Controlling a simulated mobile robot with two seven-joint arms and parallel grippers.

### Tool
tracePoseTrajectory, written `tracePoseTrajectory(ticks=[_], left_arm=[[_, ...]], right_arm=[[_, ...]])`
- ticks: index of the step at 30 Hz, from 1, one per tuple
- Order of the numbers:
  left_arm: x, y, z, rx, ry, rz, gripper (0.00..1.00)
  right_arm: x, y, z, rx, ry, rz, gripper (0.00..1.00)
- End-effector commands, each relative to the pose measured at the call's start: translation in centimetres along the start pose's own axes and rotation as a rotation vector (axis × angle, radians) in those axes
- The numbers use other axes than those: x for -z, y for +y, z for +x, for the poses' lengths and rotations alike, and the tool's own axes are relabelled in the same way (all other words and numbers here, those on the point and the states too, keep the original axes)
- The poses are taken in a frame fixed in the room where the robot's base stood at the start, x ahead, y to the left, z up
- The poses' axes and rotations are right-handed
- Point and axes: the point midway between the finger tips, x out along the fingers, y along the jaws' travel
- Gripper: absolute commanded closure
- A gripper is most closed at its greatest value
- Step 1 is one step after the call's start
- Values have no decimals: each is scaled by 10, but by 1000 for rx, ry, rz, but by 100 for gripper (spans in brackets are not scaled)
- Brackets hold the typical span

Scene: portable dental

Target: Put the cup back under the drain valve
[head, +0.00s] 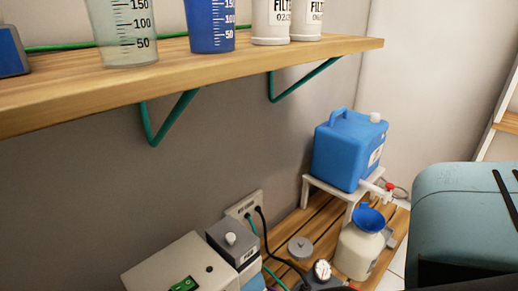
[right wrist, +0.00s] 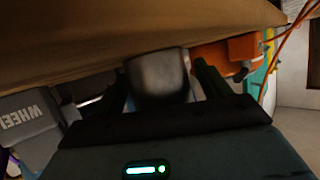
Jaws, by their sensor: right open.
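In the right wrist view my right gripper (right wrist: 168,88) is open. Its two dark fingers stand on either side of a dark grey, rounded cup-like thing (right wrist: 158,72), close to it; I cannot tell whether they touch it or whether it is the task's cup. In the head view a tap with a red handle (head: 389,187) sticks out from a blue canister (head: 345,150). Below the tap stands a cream bottle (head: 356,252) with a blue funnel (head: 369,219). A clear measuring cup (head: 124,30) and a blue one (head: 211,25) stand on the shelf. My left gripper is not in view.
The wooden shelf (head: 180,70) on green brackets overhangs the lower bench. A white stand (head: 334,190) carries the canister. A grey box (head: 180,262), cables and a socket (head: 243,205) crowd the bench's left. The wrist view shows a wooden edge (right wrist: 100,50) above and an orange thing (right wrist: 240,48).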

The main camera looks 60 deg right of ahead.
Motion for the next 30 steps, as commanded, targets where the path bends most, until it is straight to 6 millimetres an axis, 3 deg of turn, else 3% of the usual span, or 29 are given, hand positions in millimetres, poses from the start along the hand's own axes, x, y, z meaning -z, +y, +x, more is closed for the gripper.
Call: tracePoseTrajectory(ticks=[2,16,30], left_arm=[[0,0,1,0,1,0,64],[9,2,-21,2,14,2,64],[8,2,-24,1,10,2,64]], right_arm=[[-1,0,0,-1,0,1,24],[-1,8,-69,0,-1,0,24],[-2,8,-78,0,1,0,24]])
